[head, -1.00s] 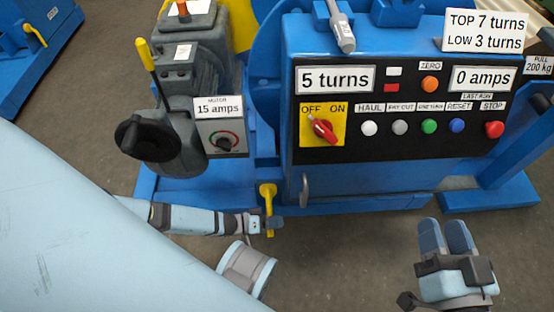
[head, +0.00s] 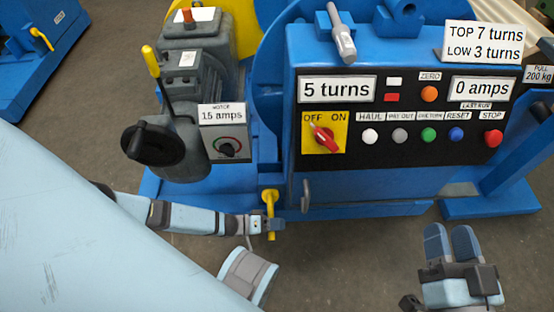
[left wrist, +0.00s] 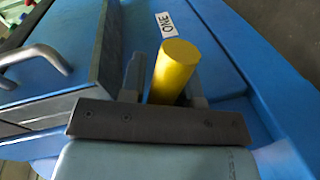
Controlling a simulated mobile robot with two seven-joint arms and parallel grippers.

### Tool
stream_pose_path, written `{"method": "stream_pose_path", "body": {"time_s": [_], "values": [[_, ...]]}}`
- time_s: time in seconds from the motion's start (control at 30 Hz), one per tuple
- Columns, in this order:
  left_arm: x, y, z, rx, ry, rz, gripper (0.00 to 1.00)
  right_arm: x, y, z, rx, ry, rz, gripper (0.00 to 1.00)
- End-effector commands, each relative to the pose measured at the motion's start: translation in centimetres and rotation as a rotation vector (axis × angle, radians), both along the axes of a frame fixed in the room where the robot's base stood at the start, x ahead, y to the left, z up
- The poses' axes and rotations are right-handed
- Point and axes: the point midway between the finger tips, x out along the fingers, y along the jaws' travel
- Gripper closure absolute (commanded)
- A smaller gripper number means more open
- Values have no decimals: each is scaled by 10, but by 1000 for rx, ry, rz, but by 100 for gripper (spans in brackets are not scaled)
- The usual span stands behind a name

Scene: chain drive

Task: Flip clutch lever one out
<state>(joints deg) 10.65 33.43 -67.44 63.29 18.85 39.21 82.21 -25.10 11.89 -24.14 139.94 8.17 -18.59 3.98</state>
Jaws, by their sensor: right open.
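The yellow clutch lever (head: 270,198) stands at the foot of the blue machine, low between the motor and the control panel. In the left wrist view its round yellow end (left wrist: 174,68) points toward the camera, beside a label reading ONE (left wrist: 167,24). My left gripper (head: 268,225) is at the lever. Its fingers (left wrist: 165,88) lie one on each side of the yellow bar and look closed on it; the contact is partly hidden. My right gripper (head: 450,244) is open and empty over the floor at the lower right.
The control panel (head: 400,148) shows 5 turns and 0 amps, with its red switch (head: 324,137) toward OFF. A motor (head: 185,130) with a yellow-tipped lever (head: 152,64) stands left. A grey handle (head: 306,196) sits right of the clutch lever. Floor in front is clear.

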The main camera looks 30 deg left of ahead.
Motion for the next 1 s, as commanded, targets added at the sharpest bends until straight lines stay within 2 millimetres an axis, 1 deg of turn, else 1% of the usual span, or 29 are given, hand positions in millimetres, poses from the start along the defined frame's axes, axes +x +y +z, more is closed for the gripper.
{"method": "stream_pose_path", "body": {"time_s": [0.03, 0.07, 0.33, 0.47, 0.57, 0.8, 1.0], "values": [[0, 0, 0, 1, 1, 0, 58, 0, 0, 0, 0, 0, 0, 57], [0, 0, 0, 1, 0, 0, 52, 0, 0, 0, 0, 0, 0, 57], [0, 1, 0, 3, -1, 0, 52, 0, 0, 0, 0, 1, 0, 57], [-5, 8, 2, 6, -1, 1, 52, 0, 0, 3, 1, -3, -2, 57], [-14, 20, 6, 6, -1, 1, 52, 0, -1, 11, 7, -20, -7, 57], [-49, 63, 17, 6, 1, 0, 52, -3, -2, 27, 38, -72, -24, 57], [-71, 92, 23, 4, 1, 1, 52, -4, -3, 39, 54, -108, -35, 57]]}}
